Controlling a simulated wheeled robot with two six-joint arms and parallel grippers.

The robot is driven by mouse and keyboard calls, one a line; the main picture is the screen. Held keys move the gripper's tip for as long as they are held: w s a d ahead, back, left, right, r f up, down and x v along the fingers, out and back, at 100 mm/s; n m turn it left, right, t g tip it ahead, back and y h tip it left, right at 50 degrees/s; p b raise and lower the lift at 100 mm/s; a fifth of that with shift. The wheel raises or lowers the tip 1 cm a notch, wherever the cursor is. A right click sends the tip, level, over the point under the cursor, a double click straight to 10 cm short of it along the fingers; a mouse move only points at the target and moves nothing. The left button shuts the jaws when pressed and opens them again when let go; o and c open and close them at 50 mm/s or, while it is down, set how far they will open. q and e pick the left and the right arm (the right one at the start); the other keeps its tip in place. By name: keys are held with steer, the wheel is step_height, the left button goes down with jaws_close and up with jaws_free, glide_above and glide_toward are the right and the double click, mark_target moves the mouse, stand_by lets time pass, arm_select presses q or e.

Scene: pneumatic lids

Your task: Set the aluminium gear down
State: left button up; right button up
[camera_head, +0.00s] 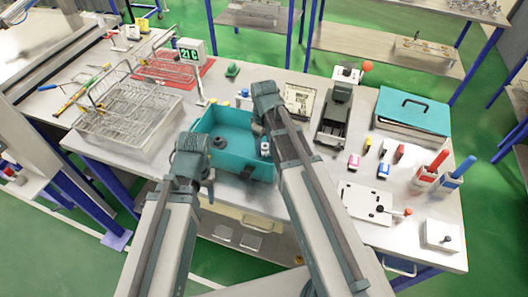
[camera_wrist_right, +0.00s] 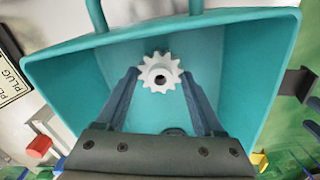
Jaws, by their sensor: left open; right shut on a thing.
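The aluminium gear (camera_wrist_right: 161,60) is a pale toothed wheel with a dark centre hole. In the right wrist view it sits between the fingertips of my right gripper (camera_wrist_right: 160,76), which is shut on it. Behind it is the inside of a teal bin (camera_wrist_right: 288,50). In the head view the bin (camera_head: 237,170) stands near the front edge of the table, with my right arm reaching over its right side. My left gripper (camera_head: 208,180) is open at the bin's front left side. How far the gear is from the bin floor, I cannot tell.
A dark round part (camera_head: 219,142) lies in the bin. Wire racks (camera_head: 125,120) stand left of it.

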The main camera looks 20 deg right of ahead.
mark_target(264, 145)
steer(key=shift+f+b, duration=0.9)
steer(key=shift+f, duration=0.5)
steer(key=shift+f, duration=0.15)
steer(key=o, duration=1.4)
step_height(264, 145, up, 12)
steer(key=p, duration=1.2)
steer(key=shift+r, duration=0.25)
steer(key=shift+s+a, duration=0.25)
steer(key=s+a+m, duration=0.1)
steer(key=s+a, duration=0.2)
steer(key=s, duration=0.1)
steer(key=s+a+m, duration=0.2)
steer(key=s+a, duration=0.1)
steer(key=s, duration=0.2)
steer(key=s+a+m+h, duration=0.1)
steer(key=s+a, duration=0.3)
steer(key=s, duration=0.1)
steer(key=shift+a+m, duration=0.1)
steer(key=shift+m, duration=0.2)
